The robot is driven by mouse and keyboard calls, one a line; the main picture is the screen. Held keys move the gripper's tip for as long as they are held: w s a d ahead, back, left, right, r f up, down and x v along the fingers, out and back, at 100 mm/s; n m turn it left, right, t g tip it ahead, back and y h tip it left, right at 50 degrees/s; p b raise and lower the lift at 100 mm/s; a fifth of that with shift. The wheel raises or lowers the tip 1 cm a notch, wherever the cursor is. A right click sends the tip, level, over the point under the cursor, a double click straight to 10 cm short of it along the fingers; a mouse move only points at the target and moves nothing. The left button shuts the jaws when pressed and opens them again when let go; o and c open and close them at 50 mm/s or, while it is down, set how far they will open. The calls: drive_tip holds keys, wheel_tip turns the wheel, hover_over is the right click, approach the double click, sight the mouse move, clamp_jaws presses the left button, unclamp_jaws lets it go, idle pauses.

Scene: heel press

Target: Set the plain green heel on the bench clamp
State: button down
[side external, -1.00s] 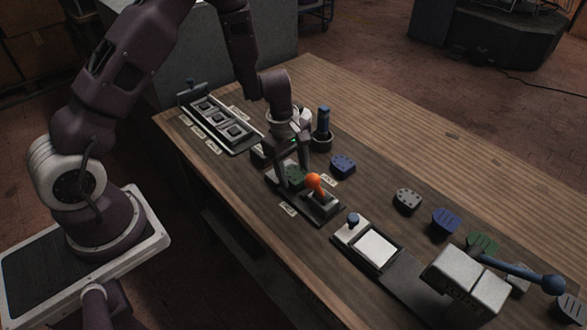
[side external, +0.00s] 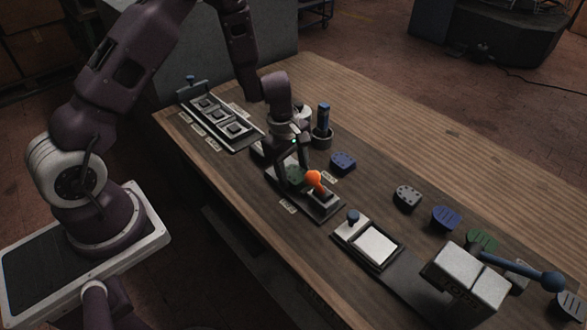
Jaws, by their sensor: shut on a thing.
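My gripper (side external: 293,172) is shut on a green heel (side external: 294,176), low over the bench clamp (side external: 325,206). The heel is small and partly hidden by the fingers; I cannot tell whether it touches the clamp. The clamp is a dark base with an orange-knobbed lever (side external: 314,179) just right of the heel. Another green heel (side external: 482,240) lies at the right, partly behind the press handle; its surface markings are hard to make out.
Blue heels (side external: 343,162) (side external: 446,218) and a grey heel (side external: 407,197) lie on the table. A dark cup with a blue-handled tool (side external: 323,128) stands behind the clamp. A tray with square blocks (side external: 222,121) is at left, a pad (side external: 376,246) and press (side external: 468,279) at right.

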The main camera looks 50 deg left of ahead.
drive_tip(key=shift+c, duration=2.3)
unclamp_jaws()
drive_tip(key=r, duration=0.7)
drive_tip(key=shift+s+a, duration=0.3)
drive_tip(key=shift+s, duration=0.05)
